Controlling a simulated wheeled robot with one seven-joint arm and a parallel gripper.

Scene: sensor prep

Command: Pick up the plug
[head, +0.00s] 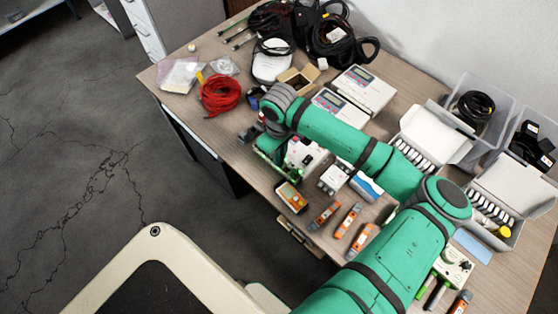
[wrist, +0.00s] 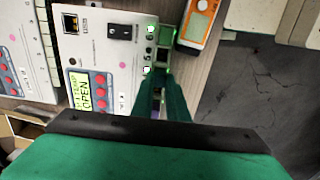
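My gripper (wrist: 160,78) reaches down at the edge of a white instrument box (wrist: 95,42) in the wrist view. Its two green fingers are close together with a narrow gap between them. Small green connector parts (wrist: 151,32) sit along the box's edge, just ahead of the fingertips. One of these may be the plug, but I cannot tell which. Whether anything is between the fingertips is not clear. In the head view the box (head: 308,152) lies beside my wrist, and my arm hides part of the bench there.
An orange handheld meter (wrist: 199,22) lies close to the right of the fingers. Another white instrument (wrist: 32,50) stands to the left. In the head view, a red cable coil (head: 220,93), black cables (head: 335,40) and open white boxes (head: 436,130) crowd the table (head: 178,104). Its front edge is near.

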